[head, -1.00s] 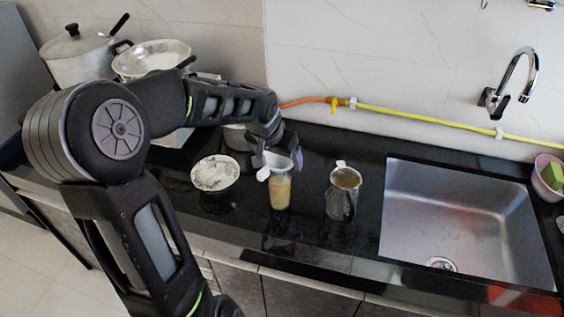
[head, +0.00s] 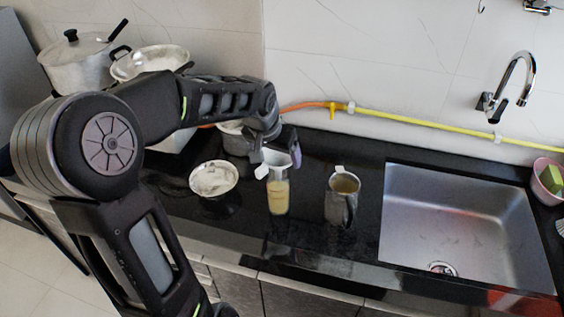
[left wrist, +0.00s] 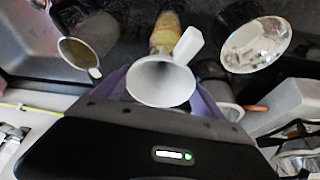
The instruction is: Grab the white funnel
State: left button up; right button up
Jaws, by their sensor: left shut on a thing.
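The white funnel (head: 277,158) is held at its cone by my left gripper (head: 280,148), just above the glass jar (head: 278,197) with pale yellow contents. In the left wrist view the funnel (left wrist: 160,82) sits between the purple fingers of my left gripper (left wrist: 160,92), with its flat handle pointing up and right. The jar (left wrist: 165,32) shows beyond it. The funnel's spout is hidden, so I cannot tell whether it is clear of the jar. My right gripper is not in view.
The steel sink (head: 460,225) is farther right. Pots (head: 78,62) stand at the back left. A yellow hose (head: 430,120) runs along the wall.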

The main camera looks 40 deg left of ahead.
pick_arm(q)
notch_tip(320, 180, up, 7)
jog(key=shift+r+b, duration=0.2)
jog(key=shift+b, duration=0.15)
jog(key=shift+c, duration=0.2)
